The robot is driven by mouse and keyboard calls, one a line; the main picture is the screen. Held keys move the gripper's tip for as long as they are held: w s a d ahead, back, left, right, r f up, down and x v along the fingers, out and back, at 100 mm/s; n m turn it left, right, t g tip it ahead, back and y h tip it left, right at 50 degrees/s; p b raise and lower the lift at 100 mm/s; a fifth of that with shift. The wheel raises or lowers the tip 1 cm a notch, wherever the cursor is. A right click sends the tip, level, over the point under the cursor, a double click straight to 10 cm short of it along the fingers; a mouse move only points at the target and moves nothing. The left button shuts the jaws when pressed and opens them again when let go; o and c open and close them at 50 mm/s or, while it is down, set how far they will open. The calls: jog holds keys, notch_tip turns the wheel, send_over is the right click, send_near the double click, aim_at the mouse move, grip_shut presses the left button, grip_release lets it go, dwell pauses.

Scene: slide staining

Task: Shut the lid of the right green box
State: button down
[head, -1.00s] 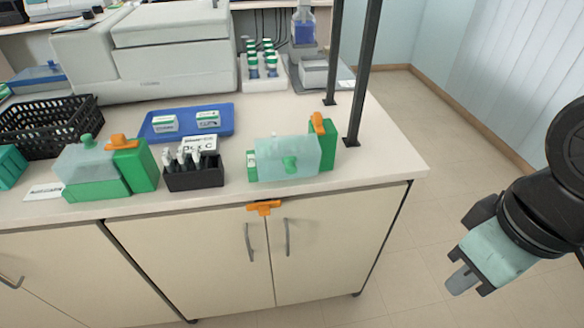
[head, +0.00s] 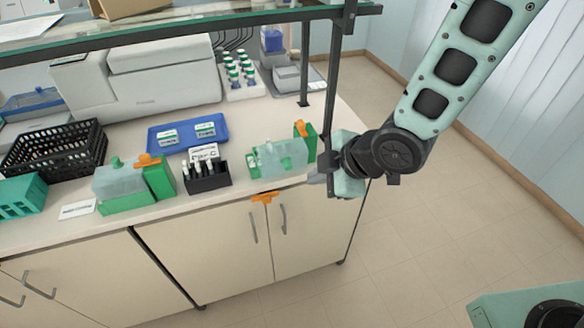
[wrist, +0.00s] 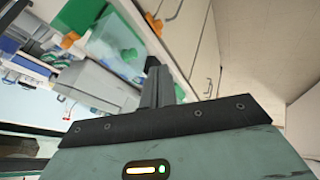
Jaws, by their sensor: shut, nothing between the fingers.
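The right green box (head: 311,143) stands near the right front edge of the counter, with an orange clip (head: 300,128) on its upright green end. My gripper (head: 316,178) is shut and empty, just right of the box and near the counter's front edge. In the wrist view the shut fingers (wrist: 165,84) are below the lid (wrist: 115,35); I cannot tell whether they touch the box.
The left green box (head: 160,182) has its knob on top. A black rack of bottles (head: 208,182) stands between the boxes, with a blue tray (head: 190,135) behind. A dark shelf post (head: 304,70) rises behind the right box. Open floor (head: 420,220) lies to the right.

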aim_at(284, 162)
jog(key=w+a+f+p, duration=0.3)
jog(key=w+a+f, duration=0.1)
jog(key=w+f, duration=0.1)
jog(key=shift+w+p, duration=0.4)
jog(key=shift+w, duration=0.45)
jog(key=shift+r, duration=0.1)
